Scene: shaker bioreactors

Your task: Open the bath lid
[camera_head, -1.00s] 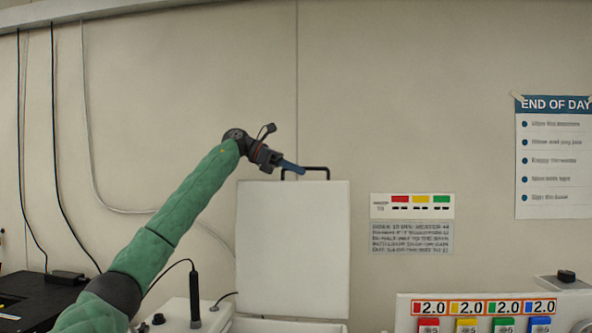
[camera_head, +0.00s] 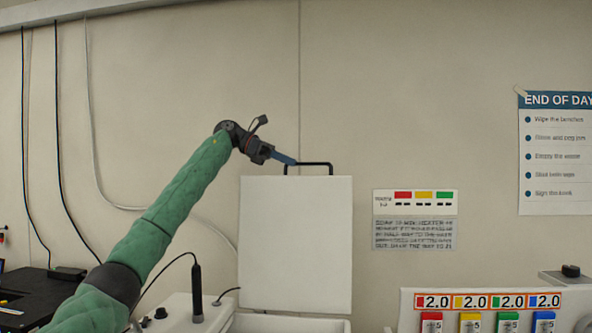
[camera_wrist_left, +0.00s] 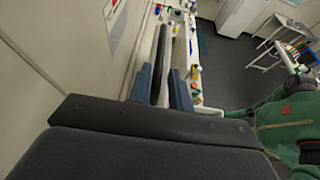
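The bath lid (camera_head: 296,245) is a white panel standing upright behind the bench, with a dark bar handle (camera_head: 316,164) along its top edge. My left gripper (camera_head: 290,161) is at the left end of that handle, its blue fingers level with the bar. In the left wrist view, the two blue fingers (camera_wrist_left: 160,90) stand apart, with the dark handle bar (camera_wrist_left: 161,62) running between them. The left gripper looks open around the bar, though small gaps are hard to judge. The bath below the lid shows only as a white edge (camera_head: 290,323). My right gripper is not in view.
A white unit with a dark probe (camera_head: 197,290) stands left of the lid. A black device (camera_head: 35,298) is at far left. A rack with coloured labels (camera_head: 488,301) is at lower right. The wall behind carries signs and cables; space above the lid is clear.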

